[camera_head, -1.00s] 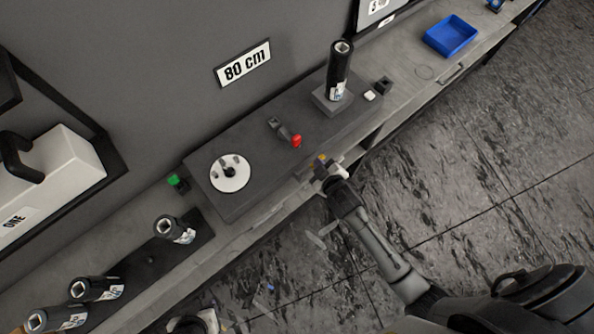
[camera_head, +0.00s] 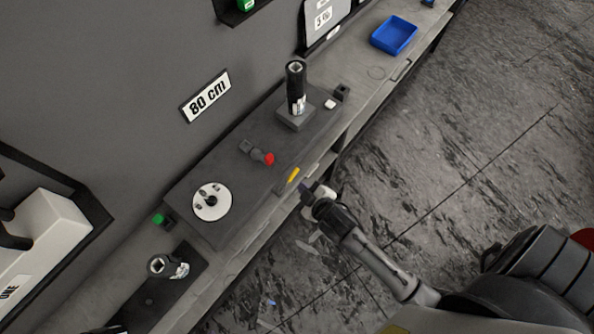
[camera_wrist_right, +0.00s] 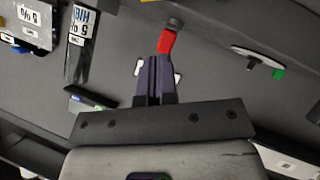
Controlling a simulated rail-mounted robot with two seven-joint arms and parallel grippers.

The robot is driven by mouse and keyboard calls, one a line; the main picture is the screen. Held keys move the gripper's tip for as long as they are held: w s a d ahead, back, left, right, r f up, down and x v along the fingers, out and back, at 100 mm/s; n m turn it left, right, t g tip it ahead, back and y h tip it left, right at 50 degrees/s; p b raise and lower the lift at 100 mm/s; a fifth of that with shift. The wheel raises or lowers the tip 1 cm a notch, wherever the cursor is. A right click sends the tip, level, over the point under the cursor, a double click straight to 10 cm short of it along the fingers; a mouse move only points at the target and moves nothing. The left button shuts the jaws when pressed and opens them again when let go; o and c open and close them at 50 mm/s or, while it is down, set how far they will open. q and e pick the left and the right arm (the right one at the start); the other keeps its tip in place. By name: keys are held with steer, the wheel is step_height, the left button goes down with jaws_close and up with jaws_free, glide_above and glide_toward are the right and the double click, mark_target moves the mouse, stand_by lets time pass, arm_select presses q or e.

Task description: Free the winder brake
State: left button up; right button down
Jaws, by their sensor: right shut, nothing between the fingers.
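The winder brake appears to be the short dark lever with a red knob (camera_head: 268,158) on top of the dark winder base (camera_head: 232,165). In the right wrist view the red knob (camera_wrist_right: 167,42) shows just beyond my fingertips. My right gripper (camera_head: 305,188) is at the front edge of the base, apart from the lever on its right and front side. Its dark fingers (camera_wrist_right: 155,62) are together with nothing between them. My left gripper is out of view.
A white disc (camera_head: 211,202) lies left of the lever. A black film roll (camera_head: 296,85) stands upright on a block to the right. A yellow strip (camera_head: 293,174) marks the base's front. A blue tray (camera_head: 394,35) sits farther along the bench.

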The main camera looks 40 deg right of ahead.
steer(key=shift+v, duration=2.15)
steer(key=shift+w, duration=0.1)
